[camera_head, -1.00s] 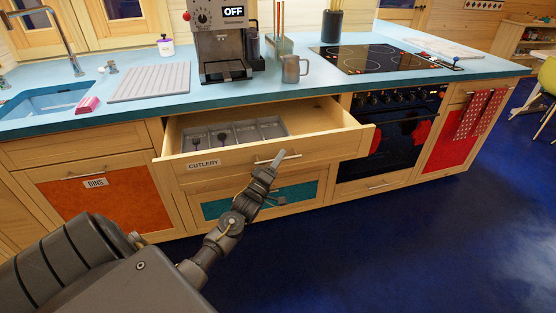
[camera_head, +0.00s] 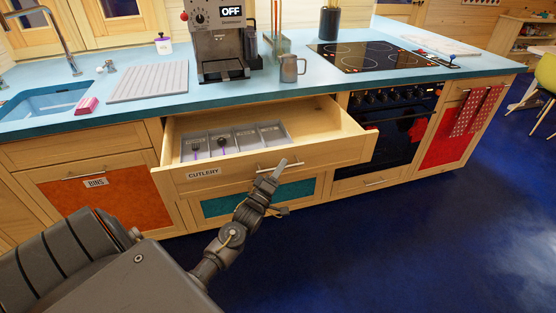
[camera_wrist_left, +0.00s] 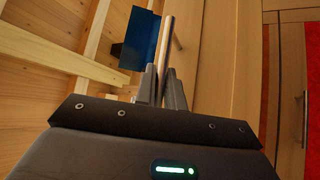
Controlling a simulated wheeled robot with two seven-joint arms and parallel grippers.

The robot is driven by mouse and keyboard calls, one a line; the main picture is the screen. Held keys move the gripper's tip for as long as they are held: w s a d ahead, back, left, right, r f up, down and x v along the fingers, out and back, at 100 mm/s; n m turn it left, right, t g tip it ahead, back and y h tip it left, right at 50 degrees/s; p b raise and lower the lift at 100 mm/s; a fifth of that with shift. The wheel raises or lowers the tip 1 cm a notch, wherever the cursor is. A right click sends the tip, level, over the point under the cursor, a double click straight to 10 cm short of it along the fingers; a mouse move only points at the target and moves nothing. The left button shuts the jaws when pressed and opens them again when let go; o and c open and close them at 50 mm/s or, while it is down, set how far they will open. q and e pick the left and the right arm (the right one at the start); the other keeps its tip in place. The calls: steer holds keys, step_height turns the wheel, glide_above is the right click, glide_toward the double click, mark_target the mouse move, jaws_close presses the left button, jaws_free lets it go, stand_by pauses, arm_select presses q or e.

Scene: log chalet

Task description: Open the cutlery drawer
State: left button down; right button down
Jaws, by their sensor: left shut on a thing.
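The cutlery drawer (camera_head: 232,183) is pulled out from under the blue worktop, and its label reads CUTLERY. A grey divided tray (camera_head: 240,137) lies inside with a few dark-headed utensils in its left compartments. My left gripper (camera_head: 277,169) is at the drawer's bar handle (camera_head: 292,164), shut on it. In the left wrist view the two fingers (camera_wrist_left: 163,85) close around the metal bar handle (camera_wrist_left: 166,42). Part of the handle is hidden by the fingers in the head view. My right gripper does not show in either view.
A teal-fronted drawer (camera_head: 222,205) is below, partly behind my left arm. The orange BINS door (camera_head: 105,207) is to the left and the oven (camera_head: 385,140) to the right. A coffee machine (camera_head: 219,45) and metal jug (camera_head: 289,68) stand on the worktop. Blue floor (camera_head: 400,250) is clear.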

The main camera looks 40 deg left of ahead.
arm_select(q)
steer(key=shift+s+d, duration=0.1)
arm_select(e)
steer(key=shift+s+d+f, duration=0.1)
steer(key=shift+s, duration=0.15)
arm_select(q)
steer(key=c, duration=1.5)
jaws_free()
